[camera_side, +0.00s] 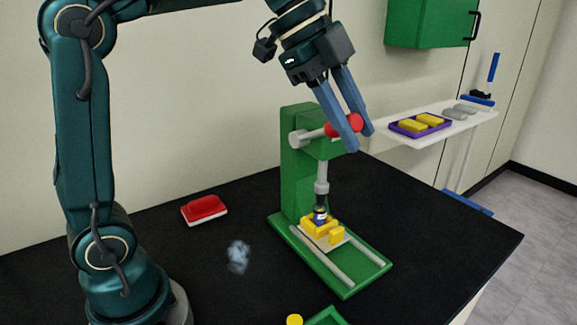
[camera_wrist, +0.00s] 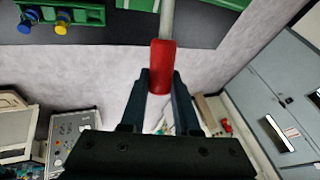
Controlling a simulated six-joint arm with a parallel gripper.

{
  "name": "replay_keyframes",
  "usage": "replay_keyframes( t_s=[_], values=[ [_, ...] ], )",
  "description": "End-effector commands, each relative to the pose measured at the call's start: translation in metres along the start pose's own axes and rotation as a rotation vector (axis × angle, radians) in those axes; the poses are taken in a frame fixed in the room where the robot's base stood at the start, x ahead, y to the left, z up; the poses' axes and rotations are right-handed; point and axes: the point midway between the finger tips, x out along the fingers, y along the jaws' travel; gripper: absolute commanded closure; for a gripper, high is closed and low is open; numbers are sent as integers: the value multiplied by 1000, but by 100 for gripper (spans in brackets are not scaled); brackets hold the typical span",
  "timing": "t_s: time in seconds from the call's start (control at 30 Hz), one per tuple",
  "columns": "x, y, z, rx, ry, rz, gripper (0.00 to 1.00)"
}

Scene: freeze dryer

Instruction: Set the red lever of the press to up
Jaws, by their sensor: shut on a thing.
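The green press (camera_side: 298,165) stands on the black table. Its lever has a grey rod and a red grip (camera_side: 354,122), and it points to the right, slightly upward, in the side view. My gripper (camera_side: 357,138) reaches down from above, with its two blue fingers on either side of the red grip, shut on it. In the wrist view, the red grip (camera_wrist: 162,66) sits between the fingertips (camera_wrist: 160,80), with the grey rod running up from it. Below the lever, the press ram (camera_side: 321,178) comes down to a small vial in a yellow holder (camera_side: 320,228) on the press base.
A red and white block (camera_side: 204,209) and a bluish translucent clump (camera_side: 238,256) lie on the black table (camera_side: 200,275). A white shelf (camera_side: 455,125) at right carries a purple tray (camera_side: 397,126) with yellow blocks. A green cabinet (camera_side: 425,22) hangs above.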

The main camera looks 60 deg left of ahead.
Motion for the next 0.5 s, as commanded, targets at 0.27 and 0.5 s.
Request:
replay_keyframes(
  t_s=[0.27,0.5],
  values=[
    [-17,-7,5,-57,121,8,100],
    [-42,-18,16,-137,313,16,100]
  ],
)
